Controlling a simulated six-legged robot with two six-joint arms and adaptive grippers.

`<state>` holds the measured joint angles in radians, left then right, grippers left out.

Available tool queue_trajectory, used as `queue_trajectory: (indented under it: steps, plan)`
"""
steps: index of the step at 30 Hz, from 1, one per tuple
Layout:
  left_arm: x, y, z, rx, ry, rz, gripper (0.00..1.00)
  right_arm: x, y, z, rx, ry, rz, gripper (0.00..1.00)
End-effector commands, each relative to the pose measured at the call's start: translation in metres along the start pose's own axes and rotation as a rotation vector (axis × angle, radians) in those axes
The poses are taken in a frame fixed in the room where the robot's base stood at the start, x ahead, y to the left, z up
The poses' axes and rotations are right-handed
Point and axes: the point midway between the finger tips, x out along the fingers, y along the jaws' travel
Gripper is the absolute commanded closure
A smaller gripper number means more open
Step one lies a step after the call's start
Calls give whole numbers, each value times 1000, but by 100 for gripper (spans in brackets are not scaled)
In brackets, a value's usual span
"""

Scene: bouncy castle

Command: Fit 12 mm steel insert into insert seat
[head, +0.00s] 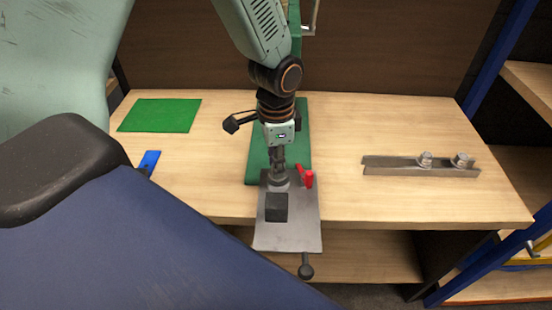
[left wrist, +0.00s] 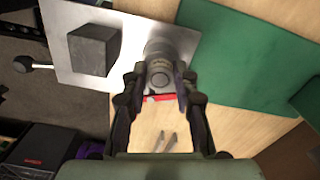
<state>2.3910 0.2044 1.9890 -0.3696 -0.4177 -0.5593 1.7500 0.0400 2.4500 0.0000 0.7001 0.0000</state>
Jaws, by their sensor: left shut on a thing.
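My left gripper (head: 278,168) reaches down from above to the grey metal plate (head: 305,235) at the table's front edge. In the left wrist view its two fingers (left wrist: 162,82) close on a grey round steel piece, which I take for the 12 mm steel insert (left wrist: 160,66). In the head view a grey round base (head: 279,182) shows on the plate right under the fingertips; I take it for the insert seat. The fingers hide the join, so I cannot tell how far the insert sits in it. My right gripper is not in view.
A dark block (head: 276,208) stands on the plate close in front; a red lever (head: 306,177) is just right. A green mat (head: 255,150) lies behind. A metal channel with two bolts (head: 420,168) is at right. A large blue surface covers the lower left.

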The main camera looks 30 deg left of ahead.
Motion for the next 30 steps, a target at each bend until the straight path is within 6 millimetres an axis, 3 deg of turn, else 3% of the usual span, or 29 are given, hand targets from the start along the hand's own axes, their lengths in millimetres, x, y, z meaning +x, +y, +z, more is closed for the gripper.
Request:
queue_trajectory:
  steps: [30]
  plan:
    - [8, 0, 0, 0, 0, 0, 100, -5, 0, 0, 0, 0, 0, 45]
